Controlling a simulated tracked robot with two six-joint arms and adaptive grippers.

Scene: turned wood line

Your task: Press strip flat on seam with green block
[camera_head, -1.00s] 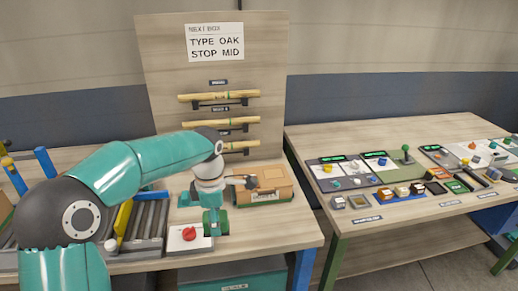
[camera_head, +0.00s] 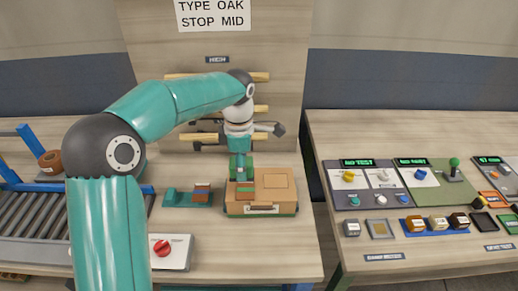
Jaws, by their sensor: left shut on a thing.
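A brown box (camera_head: 275,195) with a green lower edge and a pale label on its front stands on the wooden bench in the head view. My left gripper (camera_head: 241,172) points down over the left part of the box top. It is shut on the green block (camera_head: 244,187), which is small and partly hidden by the fingers; it is at or just above the box top, and I cannot tell if it touches. The strip and the seam cannot be made out under the gripper. My right gripper is not in view.
A teal holder (camera_head: 188,196) with a brown piece stands left of the box. A white plate with a red knob (camera_head: 162,248) is in front. A roller conveyor (camera_head: 30,215) lies left. Rods on a rack (camera_head: 262,127) stand behind. A second table (camera_head: 340,130) with panels is right.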

